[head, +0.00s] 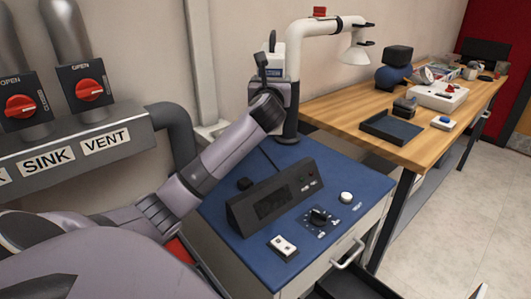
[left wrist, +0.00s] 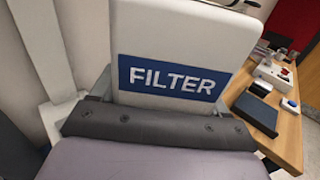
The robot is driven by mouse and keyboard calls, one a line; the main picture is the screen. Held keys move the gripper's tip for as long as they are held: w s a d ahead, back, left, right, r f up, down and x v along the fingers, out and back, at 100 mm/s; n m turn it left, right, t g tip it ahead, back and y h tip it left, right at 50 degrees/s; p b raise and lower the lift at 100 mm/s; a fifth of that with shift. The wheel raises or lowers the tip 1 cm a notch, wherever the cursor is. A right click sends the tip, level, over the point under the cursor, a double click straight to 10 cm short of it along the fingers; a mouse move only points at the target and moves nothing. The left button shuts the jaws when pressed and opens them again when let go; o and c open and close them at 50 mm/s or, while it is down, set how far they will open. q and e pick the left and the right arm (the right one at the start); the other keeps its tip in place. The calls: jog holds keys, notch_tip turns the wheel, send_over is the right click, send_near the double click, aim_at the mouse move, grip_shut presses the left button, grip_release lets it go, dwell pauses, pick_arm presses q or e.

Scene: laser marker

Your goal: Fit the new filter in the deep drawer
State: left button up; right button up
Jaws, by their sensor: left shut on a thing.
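My left gripper (head: 268,62) is raised at the back of the blue-topped cabinet, close to the white extraction arm. In the left wrist view a white block, the filter (left wrist: 185,30), with a blue FILTER label stands right in front of the camera. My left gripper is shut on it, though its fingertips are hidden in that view. A dark open drawer (head: 350,286) shows in part at the bottom edge, below a drawer front with a metal handle (head: 348,255). My right gripper is not in view.
A black control box (head: 274,198), a knob (head: 319,216), a white button (head: 347,197) and a white switch (head: 283,246) sit on the blue cabinet top (head: 352,180). The white extraction arm (head: 293,55) rises behind. A wooden bench (head: 350,101) with several items stands at right.

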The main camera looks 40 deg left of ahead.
pick_arm(q)
notch_tip(320, 180, down, 11)
jog(key=shift+r+b, duration=0.1)
jog(key=shift+b, duration=0.85)
jog(key=shift+f, duration=0.5)
notch_tip(320, 180, down, 5)
jog(key=shift+f+b, duration=0.1)
jog(key=shift+b, duration=0.75)
